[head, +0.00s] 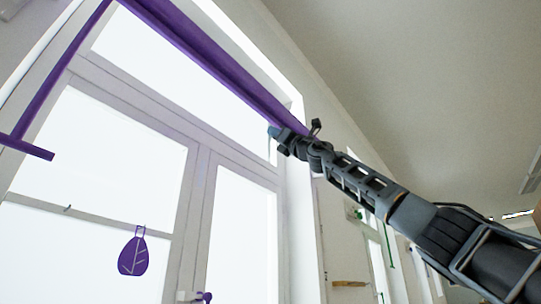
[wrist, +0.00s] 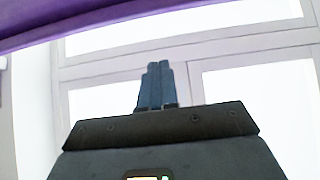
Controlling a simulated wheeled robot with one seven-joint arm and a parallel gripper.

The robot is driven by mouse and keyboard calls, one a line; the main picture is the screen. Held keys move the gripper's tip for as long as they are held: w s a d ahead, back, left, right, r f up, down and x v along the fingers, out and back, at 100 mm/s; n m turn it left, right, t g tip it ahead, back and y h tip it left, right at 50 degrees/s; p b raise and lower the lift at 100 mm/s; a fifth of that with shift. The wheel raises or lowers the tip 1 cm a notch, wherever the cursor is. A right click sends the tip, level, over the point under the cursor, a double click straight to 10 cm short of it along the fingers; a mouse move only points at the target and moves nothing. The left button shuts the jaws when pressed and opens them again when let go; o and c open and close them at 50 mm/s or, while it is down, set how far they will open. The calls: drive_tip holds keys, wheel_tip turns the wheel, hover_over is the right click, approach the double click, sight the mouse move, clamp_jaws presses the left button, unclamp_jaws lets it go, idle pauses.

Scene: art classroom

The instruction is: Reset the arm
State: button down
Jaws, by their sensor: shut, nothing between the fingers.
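My arm reaches up and to the left across the head view. My gripper (head: 272,131) is at its far end, high in front of the right edge of a tall window. In the wrist view my gripper (wrist: 155,70) shows its two blue-grey fingers side by side, closed together, with nothing between them. The fingers point toward the white window frame (wrist: 190,50). Whether the gripper touches anything is hard to tell, but no contact shows.
A purple beam (head: 215,55) runs along the window top, close to my gripper in the picture; it also crosses the top of the wrist view (wrist: 130,18). A purple leaf-shaped ornament (head: 133,256) hangs at the window. The ceiling (head: 420,80) side looks clear.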

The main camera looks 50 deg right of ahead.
drive_tip(key=shift+b+v, duration=0.3)
drive_tip(key=shift+v, duration=0.5)
